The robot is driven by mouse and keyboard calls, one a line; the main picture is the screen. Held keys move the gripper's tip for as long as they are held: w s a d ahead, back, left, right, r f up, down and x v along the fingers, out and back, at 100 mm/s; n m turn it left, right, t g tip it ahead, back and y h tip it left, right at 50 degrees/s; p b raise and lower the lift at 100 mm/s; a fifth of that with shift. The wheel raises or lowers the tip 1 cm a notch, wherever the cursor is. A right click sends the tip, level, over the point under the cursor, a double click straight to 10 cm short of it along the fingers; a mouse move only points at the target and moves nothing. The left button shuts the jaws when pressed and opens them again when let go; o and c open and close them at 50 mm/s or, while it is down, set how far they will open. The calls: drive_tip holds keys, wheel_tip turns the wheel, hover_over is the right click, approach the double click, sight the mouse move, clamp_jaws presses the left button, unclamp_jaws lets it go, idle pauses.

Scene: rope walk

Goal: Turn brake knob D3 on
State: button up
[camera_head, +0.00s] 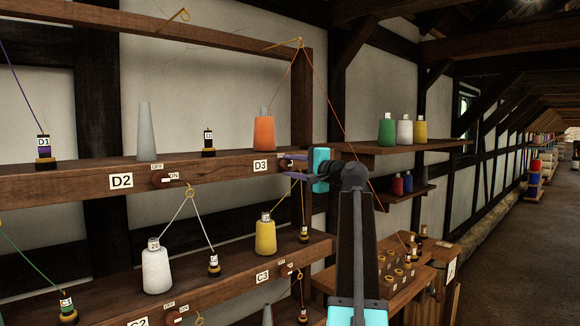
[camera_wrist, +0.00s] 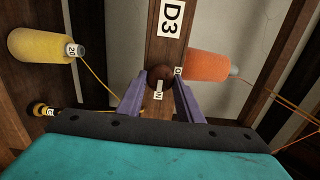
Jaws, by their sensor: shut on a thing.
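The brake knob D3 (camera_wrist: 160,75) is a round brown knob on the front of the upper wooden rail (camera_head: 220,173). In the wrist view it sits between the purple fingertips of my gripper (camera_wrist: 160,86), which is shut on it. A white mark (camera_wrist: 159,90) shows on the knob's lower side. The D3 label (camera_wrist: 173,17) is on the rail beside it and also shows in the head view (camera_head: 261,166). In the head view my gripper (camera_head: 287,165) reaches the rail just right of that label, and its fingers mostly hide the knob. The ON and OFF plates are partly hidden.
An orange cone (camera_head: 264,133) stands on the rail above D3, with an orange thread running up. Knob D2 (camera_head: 160,179) is to the left. A yellow cone (camera_head: 265,236) stands on the lower rail. A shelf with cones (camera_head: 400,147) is close behind my arm at right.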

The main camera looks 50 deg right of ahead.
drive_tip(key=o, duration=1)
drive_tip(key=shift+s, duration=0.15)
drive_tip(key=s+b, duration=0.4)
drive_tip(key=s, duration=0.9)
drive_tip(key=shift+s+a, duration=0.3)
drive_tip(key=shift+a, duration=0.15)
